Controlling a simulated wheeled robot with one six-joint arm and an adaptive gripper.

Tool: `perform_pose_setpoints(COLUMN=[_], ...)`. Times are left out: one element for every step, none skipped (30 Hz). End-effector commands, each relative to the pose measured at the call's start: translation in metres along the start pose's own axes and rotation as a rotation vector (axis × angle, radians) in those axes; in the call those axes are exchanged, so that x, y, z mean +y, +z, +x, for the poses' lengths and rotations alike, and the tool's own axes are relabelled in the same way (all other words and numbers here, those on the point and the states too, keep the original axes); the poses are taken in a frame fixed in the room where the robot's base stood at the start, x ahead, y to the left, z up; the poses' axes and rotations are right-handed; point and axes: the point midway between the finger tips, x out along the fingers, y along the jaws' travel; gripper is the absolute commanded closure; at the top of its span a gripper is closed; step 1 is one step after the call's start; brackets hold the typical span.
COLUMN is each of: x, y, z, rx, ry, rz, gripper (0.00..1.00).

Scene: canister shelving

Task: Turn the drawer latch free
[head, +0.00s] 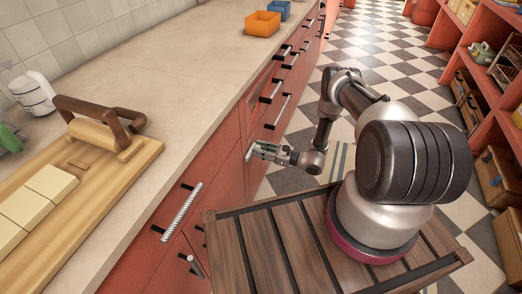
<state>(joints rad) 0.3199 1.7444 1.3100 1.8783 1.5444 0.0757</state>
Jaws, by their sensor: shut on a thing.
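My gripper (255,151) is at the front of the red drawer cabinet (222,154), below the counter edge. It is shut on a small part at the cabinet front, which I take to be the drawer latch. The fingers and the distance hide most of that part, so I cannot tell which way it is turned. Bar handles show on the drawers nearby, one silver handle (182,212) nearer to me and another (283,108) beyond the gripper.
The beige countertop (160,60) runs along the left, with a wooden board (120,165), pale blocks (50,182), an orange bin (262,23) and a blue bin (279,9). Red shelves (480,60) stand at the right. The checkered aisle (375,45) between is clear.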

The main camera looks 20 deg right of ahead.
Motion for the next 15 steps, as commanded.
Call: perform_pose_setpoints(x=[0.0,0.0,0.0,0.0,0.0,0.0,0.0,0.0,0.001,0.001,0.001,0.001,0.001,0.002,0.003], y=[0.001,0.001,0.002,0.003,0.003,0.005,0.006,0.007,0.009,0.01,0.012,0.014,0.016,0.017,0.019], z=[0.0,0.0,0.0,0.0,0.0,0.0,0.0,0.0,0.0,0.0,0.0,0.0,0.0,0.0,0.0], rx=[0.0,0.0,0.0,0.0,0.0,0.0,0.0,0.0,0.0,0.0,0.0,0.0,0.0,0.0,0.0], ry=[0.0,0.0,0.0,0.0,0.0,0.0,0.0,0.0,0.0,0.0,0.0,0.0,0.0,0.0,0.0], rz=[-0.007,-0.013,-0.025,-0.035,-0.046,-0.065,-0.08,-0.098,-0.124,-0.144,-0.167,-0.2,-0.226,-0.252,-0.288], gripper=[1.0,1.0,1.0,1.0,1.0,1.0,1.0,1.0,1.0,1.0,1.0,1.0,1.0,1.0,1.0])
